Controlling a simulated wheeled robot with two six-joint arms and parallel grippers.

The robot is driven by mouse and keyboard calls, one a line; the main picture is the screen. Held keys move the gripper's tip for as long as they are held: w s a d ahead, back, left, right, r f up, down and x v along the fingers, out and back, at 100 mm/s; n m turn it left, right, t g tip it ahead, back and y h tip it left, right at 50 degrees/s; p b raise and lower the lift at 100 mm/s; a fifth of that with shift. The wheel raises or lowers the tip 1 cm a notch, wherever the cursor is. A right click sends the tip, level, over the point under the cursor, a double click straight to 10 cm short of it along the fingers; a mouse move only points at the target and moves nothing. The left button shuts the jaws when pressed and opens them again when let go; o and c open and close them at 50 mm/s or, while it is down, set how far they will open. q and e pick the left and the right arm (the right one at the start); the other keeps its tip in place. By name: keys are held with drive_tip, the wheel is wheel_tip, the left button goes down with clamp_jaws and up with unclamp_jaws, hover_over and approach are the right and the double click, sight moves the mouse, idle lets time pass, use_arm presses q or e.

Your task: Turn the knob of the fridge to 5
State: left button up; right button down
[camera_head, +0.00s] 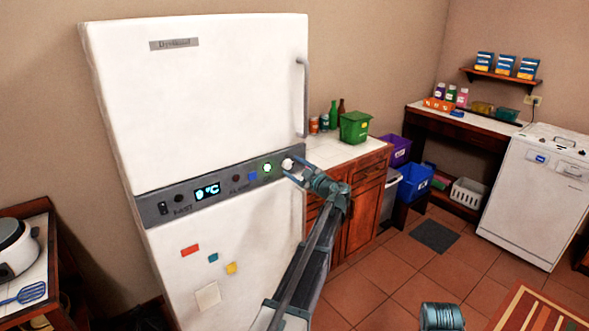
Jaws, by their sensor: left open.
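The white fridge (225,85) stands at the left, with a grey control panel (220,186) across its front. The panel has a lit display (207,191) that appears to read 0 °C, a green-lit button (267,168) and small dark and blue controls. A white round knob (287,164) sits near the panel's right end. My left gripper (291,169) is open, with its fingertips close around or just in front of the knob; contact cannot be told. Any marks on the knob are too small to read. My right gripper is not in view.
The fridge handle (303,97) is above the knob. A counter (335,150) with a green bin (355,127) and bottles stands right of the fridge. Colored magnets (231,268) are below the panel. The tiled floor (400,275) is mostly open at the right.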

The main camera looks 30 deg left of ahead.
use_arm(q)
clamp_jaws()
idle(0.4)
drive_tip(key=m, duration=0.5)
drive_tip(key=shift+w+d, duration=0.1)
drive_tip(key=m, duration=2.3)
drive_tip(key=f+m+b, duration=0.1)
drive_tip(key=m, duration=1)
drive_tip(key=shift+s+f+m, duration=0.1)
drive_tip(key=shift+s+m, duration=0.15)
drive_tip(key=shift+m, duration=0.05)
